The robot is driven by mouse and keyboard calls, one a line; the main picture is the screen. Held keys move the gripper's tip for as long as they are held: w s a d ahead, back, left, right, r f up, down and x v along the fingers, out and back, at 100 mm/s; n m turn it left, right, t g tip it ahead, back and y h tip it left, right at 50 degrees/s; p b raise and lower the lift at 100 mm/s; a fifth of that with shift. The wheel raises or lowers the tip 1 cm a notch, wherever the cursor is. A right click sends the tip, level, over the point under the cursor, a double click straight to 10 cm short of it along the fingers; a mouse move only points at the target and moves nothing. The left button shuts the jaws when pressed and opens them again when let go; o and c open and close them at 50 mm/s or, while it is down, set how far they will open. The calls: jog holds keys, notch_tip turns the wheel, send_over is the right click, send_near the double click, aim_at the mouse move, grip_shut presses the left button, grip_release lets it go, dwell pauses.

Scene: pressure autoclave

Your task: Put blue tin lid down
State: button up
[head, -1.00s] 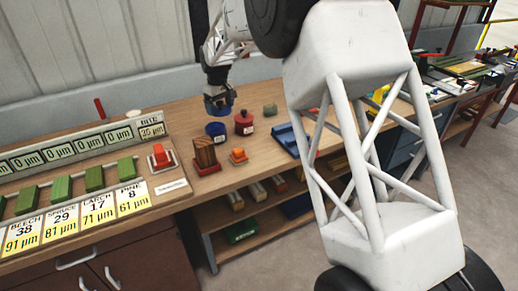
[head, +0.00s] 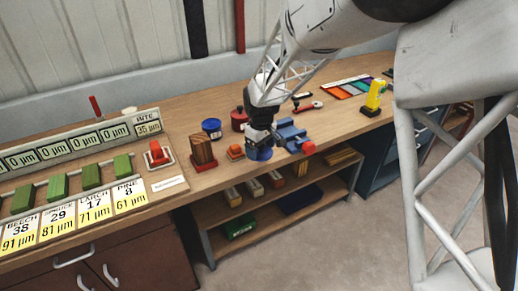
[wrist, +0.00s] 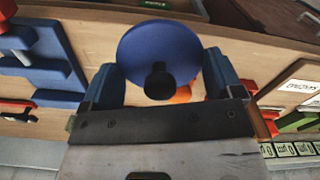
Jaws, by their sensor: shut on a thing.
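My gripper (head: 262,140) is shut on the blue tin lid (head: 260,154), near the front edge of the bench. In the wrist view the lid is a flat blue disc (wrist: 150,45) with a black knob (wrist: 158,82) between the two blue fingers. The lid looks level; I cannot tell whether it touches the wood. The blue tin (head: 212,130) stands upright behind and to the left, apart from the gripper.
A red tin (head: 239,118) stands behind the gripper. A small orange block (head: 235,151) sits just left of the lid, and a wooden block on a red base (head: 203,150) is further left. A blue vise (head: 291,135) is close on the right.

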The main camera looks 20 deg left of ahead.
jog(key=s+d, duration=0.1)
jog(key=s+d+f, duration=0.1)
jog(key=s+d, duration=0.1)
jog(key=d, duration=0.1)
jog(key=shift+s+f, duration=0.15)
jog(key=shift+f, duration=0.2)
jog(key=w+a, duration=0.2)
jog(key=w, duration=0.2)
jog(key=w+a+f, duration=0.1)
jog(key=w+a, duration=0.2)
jog(key=w, duration=0.2)
jog(key=w+a, duration=0.2)
jog(key=w, duration=0.3)
jog(key=shift+a+f, duration=0.25)
jog(key=shift+a, duration=0.1)
jog(key=shift+f, duration=1.75)
jog(key=shift+f, duration=0.1)
jog(key=o, duration=0.7)
